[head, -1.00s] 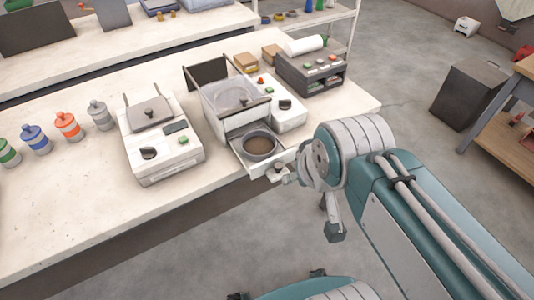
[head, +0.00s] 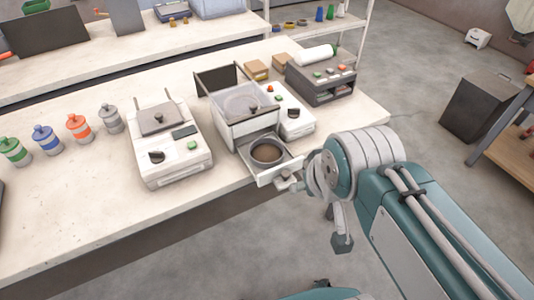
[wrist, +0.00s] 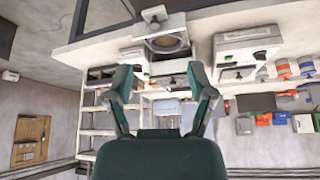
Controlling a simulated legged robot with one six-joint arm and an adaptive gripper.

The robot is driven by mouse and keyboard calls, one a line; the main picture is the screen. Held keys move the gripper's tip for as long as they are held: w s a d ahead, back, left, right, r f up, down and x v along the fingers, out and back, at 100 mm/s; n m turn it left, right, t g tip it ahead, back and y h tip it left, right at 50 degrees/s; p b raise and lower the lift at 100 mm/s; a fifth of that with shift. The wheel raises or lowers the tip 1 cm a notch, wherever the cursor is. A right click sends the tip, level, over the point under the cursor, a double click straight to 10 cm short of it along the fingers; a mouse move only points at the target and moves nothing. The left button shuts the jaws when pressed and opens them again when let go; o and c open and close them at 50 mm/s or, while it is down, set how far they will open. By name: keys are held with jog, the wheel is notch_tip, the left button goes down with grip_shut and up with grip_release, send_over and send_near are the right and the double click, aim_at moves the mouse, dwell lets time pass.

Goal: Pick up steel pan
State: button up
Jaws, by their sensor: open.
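The steel pan (head: 267,152) is a small round grey dish with brown contents. It sits in the pulled-out white drawer (head: 266,178) at the front of the clear-topped machine (head: 238,100). In the wrist view the pan (wrist: 168,44) shows beyond my fingertips, above the middle of the picture. My gripper (wrist: 160,82) is open and empty, its two dark green fingers spread apart and not touching the pan. In the head view my arm's end is at the right of the drawer, and its fingers are mostly hidden.
A white sealer-like device (head: 170,143) stands left of the machine. A grey unit (head: 322,80) with a white roll stands behind it at right. Several coloured bottles (head: 46,139) line the left of the bench (head: 80,210). The front bench top is mostly bare.

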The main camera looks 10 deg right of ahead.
jog(key=shift+w, duration=0.15)
jog(key=c, duration=0.7)
jog(key=m+g, duration=0.1)
jog(key=m, duration=0.1)
send_near(282, 149)
jog(key=shift+h, duration=0.3)
jog(key=x, duration=0.5)
jog(key=shift+s+a+f, duration=0.1)
jog(key=shift+s+a, duration=0.25)
jog(key=shift+a, duration=0.1)
jog(key=shift+w+d+x, duration=0.1)
jog(key=shift+w+x, duration=0.05)
jog(key=shift+x, duration=1.15)
jog(key=shift+w+d+x, duration=0.15)
jog(key=shift+w+x, duration=0.05)
jog(key=shift+x, duration=1.05)
